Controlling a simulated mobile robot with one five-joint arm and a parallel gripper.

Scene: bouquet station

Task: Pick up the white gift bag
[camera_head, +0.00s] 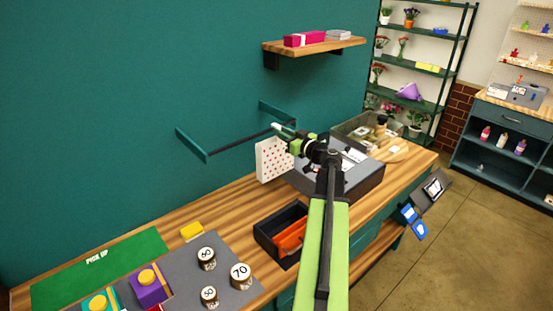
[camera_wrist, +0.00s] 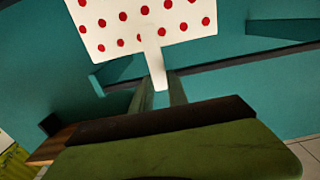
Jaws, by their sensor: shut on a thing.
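The white gift bag (camera_head: 272,160) with red dots is in front of the teal wall, above the back of the wooden counter. In the wrist view the bag (camera_wrist: 140,22) fills the top, and a narrow white strip hangs from it down between my fingers. My gripper (camera_wrist: 160,88) is shut on that strip. In the head view my gripper (camera_head: 288,137) is at the bag's upper right. I cannot tell whether the bag's lower edge touches the counter. My arm and gripper cover part of its right side.
A dark rod (camera_head: 238,140) on teal wall brackets runs behind the bag. A grey box-like unit (camera_head: 362,185) stands right of it. A black tray with an orange piece (camera_head: 290,234), a grey mat (camera_head: 228,272) with numbered tins and a green mat (camera_head: 75,280) are nearer. A shelf (camera_head: 310,48) hangs above.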

